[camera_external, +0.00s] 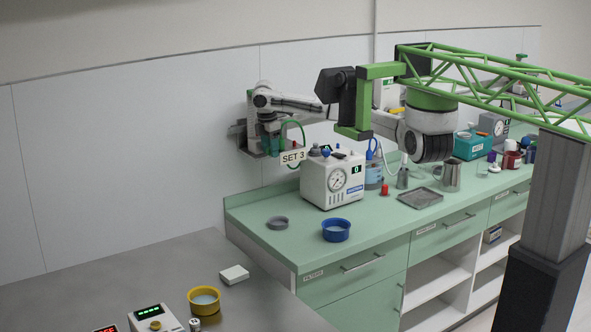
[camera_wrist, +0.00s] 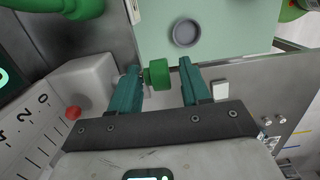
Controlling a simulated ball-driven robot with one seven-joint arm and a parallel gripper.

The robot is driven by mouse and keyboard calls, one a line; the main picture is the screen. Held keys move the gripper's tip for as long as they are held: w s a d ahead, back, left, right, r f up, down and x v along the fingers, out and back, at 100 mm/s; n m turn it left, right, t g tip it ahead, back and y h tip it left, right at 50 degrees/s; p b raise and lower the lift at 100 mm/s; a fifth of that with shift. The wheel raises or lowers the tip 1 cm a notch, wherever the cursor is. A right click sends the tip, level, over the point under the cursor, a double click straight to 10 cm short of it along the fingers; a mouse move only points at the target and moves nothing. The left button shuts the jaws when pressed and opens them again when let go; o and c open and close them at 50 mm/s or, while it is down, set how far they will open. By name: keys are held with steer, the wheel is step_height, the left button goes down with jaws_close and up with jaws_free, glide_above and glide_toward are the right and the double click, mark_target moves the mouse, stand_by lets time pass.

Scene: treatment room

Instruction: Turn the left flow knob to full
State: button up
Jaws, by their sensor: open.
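In the wrist view, a green knob (camera_wrist: 159,74) sits between the two teal fingers of my gripper (camera_wrist: 160,66). The gripper is open, with a clear gap at the right finger; I cannot tell whether the left finger touches. Beside it is a pale meter body (camera_wrist: 85,82) with a 0, 2, 4 scale and a red ball (camera_wrist: 73,112) near the 0 end. In the external view, my gripper (camera_external: 270,140) is at the grey wall unit (camera_external: 243,134), above the "SET 3" sign (camera_external: 293,157). The knob cannot be made out there.
Below lies a green counter (camera_external: 300,235) with a grey dish (camera_external: 277,222), a blue bowl (camera_external: 336,231) and a white gauge box (camera_external: 332,180). The grey table (camera_external: 130,275) holds a yellow bowl (camera_external: 204,300) and a white block (camera_external: 234,274). A green hose (camera_external: 300,128) hangs close by.

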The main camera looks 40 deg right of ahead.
steer(key=shift+d+f+y+b, duration=0.15)
steer(key=shift+f+y+b, duration=0.05)
steer(key=shift+y+b, duration=0.3)
step_height(320, 180, up, 11)
steer(key=s+a+f+m+y+b, duration=0.1)
steer(key=s+a+f+m+y, duration=0.1)
steer(key=s+a+f+m, duration=0.45)
steer(key=s+a+f+m+y, duration=0.1)
steer(key=s+a+f+m, duration=0.15)
steer(key=a+f, duration=0.75)
steer(key=s+d+f+m, duration=0.2)
steer(key=s+f+m, duration=0.2)
steer(key=s+d+f+m+t, duration=0.1)
steer(key=s+d+f+m, duration=0.2)
steer(key=s+f+m, duration=0.1)
steer(key=s+d+f+m+t+y, duration=0.1)
steer(key=s+d+f+m, duration=0.1)
steer(key=s+f+m, duration=0.2)
steer(key=shift+s+d+f, duration=0.15)
steer(key=shift+s+f, duration=0.8)
steer(key=shift+f, duration=0.05)
steer(key=shift+s+d+f+m, duration=0.25)
steer(key=shift+s+d+m, duration=0.15)
steer(key=shift+m, duration=0.1)
